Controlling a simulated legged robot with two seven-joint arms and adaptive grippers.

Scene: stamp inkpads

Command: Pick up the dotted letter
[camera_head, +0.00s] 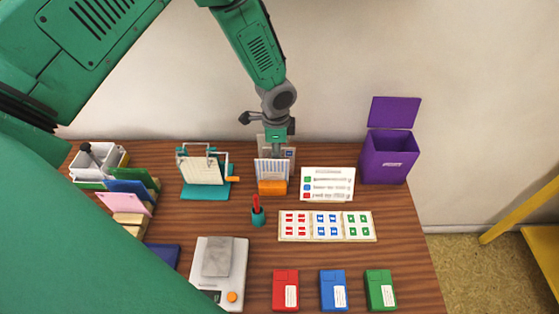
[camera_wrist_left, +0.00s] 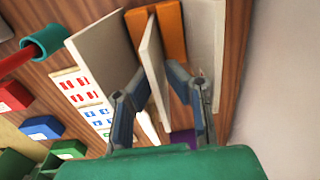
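Several upright letters stand in an orange holder (camera_head: 272,187) at the back middle of the table. The front letter (camera_head: 266,170) has vertical stripes; a letter behind it (camera_head: 290,153) shows partly, with a blue mark. No dotted pattern can be made out. My left gripper (camera_head: 277,153) points down into the holder from above. In the left wrist view its two fingers (camera_wrist_left: 158,72) are apart, one on each side of a thin middle letter (camera_wrist_left: 152,55), with other letters outside them. Whether they touch it is unclear. My right gripper is not in view.
A sign card (camera_head: 327,184) and purple open bin (camera_head: 387,158) stand to the right. A teal rack (camera_head: 204,190) stands left, a pen cup (camera_head: 258,216) and stamp sheet (camera_head: 326,226) in front. A scale (camera_head: 237,262) and coloured inkpads (camera_head: 333,291) are near the front.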

